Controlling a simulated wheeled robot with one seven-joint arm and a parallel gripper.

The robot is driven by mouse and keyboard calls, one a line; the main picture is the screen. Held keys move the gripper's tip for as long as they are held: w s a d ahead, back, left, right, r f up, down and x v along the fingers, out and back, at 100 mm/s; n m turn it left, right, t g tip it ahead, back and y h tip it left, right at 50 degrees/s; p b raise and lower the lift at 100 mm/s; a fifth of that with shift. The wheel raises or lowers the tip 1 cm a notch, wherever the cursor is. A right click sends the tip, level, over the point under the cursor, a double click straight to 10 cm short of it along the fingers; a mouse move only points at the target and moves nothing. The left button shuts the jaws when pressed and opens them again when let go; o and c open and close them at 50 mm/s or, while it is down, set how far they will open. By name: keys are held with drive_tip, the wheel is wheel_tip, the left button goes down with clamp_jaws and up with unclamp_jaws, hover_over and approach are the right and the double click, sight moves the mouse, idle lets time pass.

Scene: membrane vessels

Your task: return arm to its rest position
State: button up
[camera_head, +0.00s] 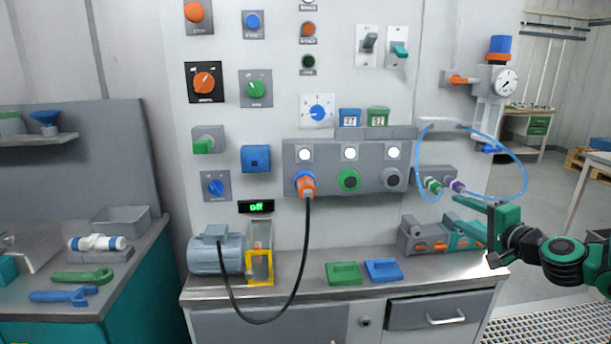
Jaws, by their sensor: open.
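My gripper (482,207) is at the right in the head view, with its green fingers pointing left toward the panel. It is open and I see nothing between its fingers. My dark arm with green rings reaches in from the right edge. The gripper is in front of the right end of the bench, near a grey block with orange and teal parts (424,238). Green and purple connectors (434,185) on a blue looped hose sit just above and left of the fingers; they look apart from the gripper.
The wall panel (230,130) carries knobs and switches. An orange plug (306,184) with a black cable hangs over the bench (330,292). A gauge unit (506,81) stands at upper right. A left bench holds wrenches (84,276). The floor grating (560,330) at lower right is clear.

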drive_tip(key=s+a+f+n+g, duration=0.7)
drive_tip(key=s+f+g, duration=0.1)
drive_tip(key=s, duration=0.2)
drive_tip(key=s+d+g+h, duration=0.1)
drive_tip(key=s+g, duration=0.3)
drive_tip(key=s, duration=0.9)
drive_tip(key=s+d+r+g+h, duration=0.1)
drive_tip(key=s+g, duration=0.3)
drive_tip(key=s, duration=0.9)
drive_tip(key=shift+s+d+n+h, duration=0.3)
drive_tip(key=shift+d, duration=0.4)
drive_tip(key=shift+r, duration=0.1)
drive_tip(key=shift+w+f, duration=0.25)
drive_tip(key=shift+w, duration=0.4)
